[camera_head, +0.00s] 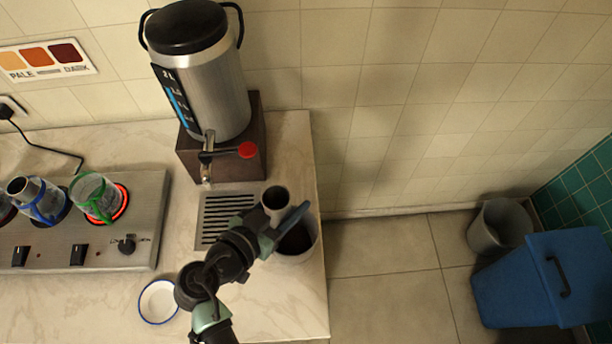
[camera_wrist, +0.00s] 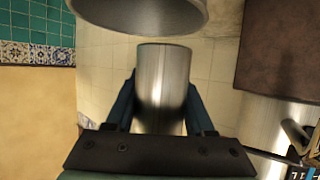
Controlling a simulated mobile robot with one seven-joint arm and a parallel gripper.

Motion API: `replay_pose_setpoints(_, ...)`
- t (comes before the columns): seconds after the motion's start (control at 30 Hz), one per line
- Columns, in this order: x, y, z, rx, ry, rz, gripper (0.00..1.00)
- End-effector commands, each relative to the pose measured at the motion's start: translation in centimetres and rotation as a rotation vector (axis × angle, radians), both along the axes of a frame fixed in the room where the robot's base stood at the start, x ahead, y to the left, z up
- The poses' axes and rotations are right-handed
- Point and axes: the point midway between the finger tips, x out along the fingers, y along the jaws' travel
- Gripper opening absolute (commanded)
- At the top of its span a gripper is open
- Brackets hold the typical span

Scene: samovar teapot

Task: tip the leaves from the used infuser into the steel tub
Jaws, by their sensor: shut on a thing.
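My gripper (camera_head: 280,218) is shut on the used infuser (camera_head: 272,207), a small steel cylinder with its dark open mouth facing the head camera. In the wrist view the infuser (camera_wrist: 163,65) sits between the two blue fingers of my gripper (camera_wrist: 162,105). The steel tub (camera_head: 308,252) stands on the counter's right end, dark inside and partly hidden by my gripper. The infuser appears at the tub's far left side; its height above the rim is unclear. A round metal rim (camera_wrist: 145,22), apparently the tub's, crosses the top of the wrist view. Leaves inside the infuser cannot be made out.
A steel urn (camera_head: 215,95) with a red-handled tap stands behind a drip grate (camera_head: 212,222). A white bowl (camera_head: 158,301) is left of my arm. Glass pots, one green-handled (camera_head: 95,197), sit on a hob. A grey bin (camera_head: 500,230) and blue box (camera_head: 525,280) are right.

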Motion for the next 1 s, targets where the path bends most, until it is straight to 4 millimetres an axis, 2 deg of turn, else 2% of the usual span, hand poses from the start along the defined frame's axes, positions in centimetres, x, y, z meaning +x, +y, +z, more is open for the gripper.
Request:
replay_pose_setpoints(0.33, 0.0, 0.0, -2.2, 0.0, 0.001, 0.001, 0.0)
replay_pose_setpoints(0.4, 0.2, 0.6, -1.2, 0.1, -0.034, 0.001, 0.0)
replay_pose_setpoints(0.67, 0.9, 2.8, -1.3, 0.455, -0.147, -0.002, 0.0)
replay_pose_setpoints(1.0, 1.4, 4.5, 1.2, 0.857, -0.278, -0.003, 0.0)
